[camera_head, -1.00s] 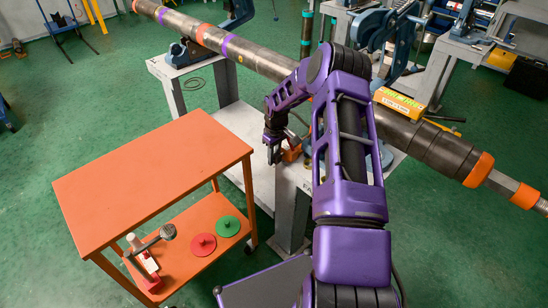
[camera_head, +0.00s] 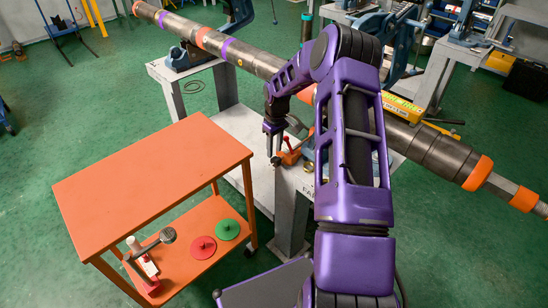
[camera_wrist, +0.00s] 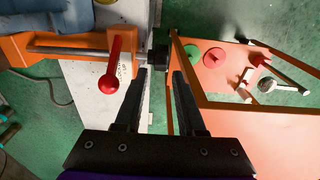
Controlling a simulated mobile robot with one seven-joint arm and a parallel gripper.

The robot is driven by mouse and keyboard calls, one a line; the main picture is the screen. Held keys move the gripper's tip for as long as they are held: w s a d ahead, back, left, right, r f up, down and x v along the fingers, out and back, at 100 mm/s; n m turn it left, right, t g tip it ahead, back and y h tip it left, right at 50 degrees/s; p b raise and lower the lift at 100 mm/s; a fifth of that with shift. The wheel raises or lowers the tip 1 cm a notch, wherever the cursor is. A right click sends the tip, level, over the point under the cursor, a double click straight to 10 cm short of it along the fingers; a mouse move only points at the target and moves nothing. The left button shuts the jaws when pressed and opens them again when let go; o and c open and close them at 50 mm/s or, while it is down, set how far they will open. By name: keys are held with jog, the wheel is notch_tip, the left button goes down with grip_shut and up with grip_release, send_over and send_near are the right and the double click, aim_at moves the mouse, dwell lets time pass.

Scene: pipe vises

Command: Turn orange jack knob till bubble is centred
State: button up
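The orange jack (camera_head: 289,156) stands on a pale stand below the pipe. In the wrist view its orange body (camera_wrist: 60,48) carries a metal rod and a red ball-ended lever (camera_wrist: 111,78). A dark knob (camera_wrist: 158,49) sits at its right end. My gripper (camera_head: 272,153) points down beside the jack. In the wrist view my gripper (camera_wrist: 160,74) is open, its two fingers apart with the knob just beyond the gap between their tips. Nothing shows between the fingers. A yellow level (camera_head: 402,108) lies on the pipe; its bubble is too small to read.
The long dark pipe (camera_head: 262,65) crosses above the stands (camera_head: 292,205). An orange cart (camera_head: 150,180) stands at left, with red (camera_head: 202,247) and green (camera_head: 228,229) discs and a hammer-like tool on its lower shelf. Green floor is open at far left.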

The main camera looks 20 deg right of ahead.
aim_at(275, 158)
notch_tip(275, 158, up, 11)
jog(key=shift+s, duration=0.3)
dwell(0.4)
